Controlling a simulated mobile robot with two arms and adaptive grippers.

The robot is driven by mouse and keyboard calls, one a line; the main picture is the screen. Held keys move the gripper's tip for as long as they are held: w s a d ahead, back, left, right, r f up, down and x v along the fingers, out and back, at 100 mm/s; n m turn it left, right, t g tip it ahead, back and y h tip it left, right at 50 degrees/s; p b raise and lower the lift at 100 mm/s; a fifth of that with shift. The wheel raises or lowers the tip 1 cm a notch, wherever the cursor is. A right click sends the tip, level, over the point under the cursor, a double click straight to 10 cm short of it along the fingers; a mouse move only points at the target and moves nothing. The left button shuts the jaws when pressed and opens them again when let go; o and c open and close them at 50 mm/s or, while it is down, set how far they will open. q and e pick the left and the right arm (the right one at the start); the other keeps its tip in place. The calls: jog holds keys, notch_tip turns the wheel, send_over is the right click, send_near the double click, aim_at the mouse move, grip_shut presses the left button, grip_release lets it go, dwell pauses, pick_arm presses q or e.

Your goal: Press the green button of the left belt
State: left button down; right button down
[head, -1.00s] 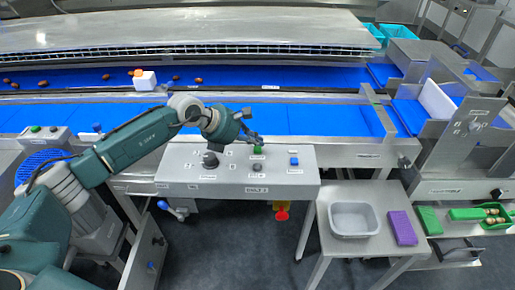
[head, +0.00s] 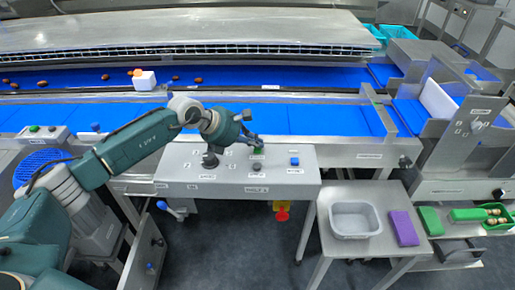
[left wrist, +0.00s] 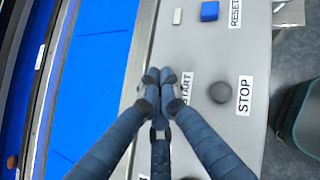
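The grey control panel (head: 220,188) stands in front of the blue belt. In the left wrist view the closed fingertips (left wrist: 158,77) are beside the START label (left wrist: 187,88). The green button is hidden there behind the fingers, and I cannot tell whether they touch it. A dark round button (left wrist: 221,92) sits by the STOP label (left wrist: 244,96). My right gripper is not in view.
A blue button (head: 294,161) is on the panel's right, by RESET. A black knob (head: 210,160) is on its left. A red-yellow emergency stop (head: 282,211) hangs below. Another panel with a green button (head: 35,128) is far left. A grey bin (head: 354,236) stands at right.

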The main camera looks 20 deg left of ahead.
aim_at(256, 149)
pick_arm(q)
jog(key=shift+f+b, duration=0.3)
jog(key=shift+f, duration=0.15)
dwell(0.5)
jog(key=shift+r+p, duration=0.5)
jog(key=shift+r, duration=0.4)
jog(key=shift+r, duration=0.1)
jog(key=shift+r+p, duration=1.45)
jog(key=shift+r, duration=1)
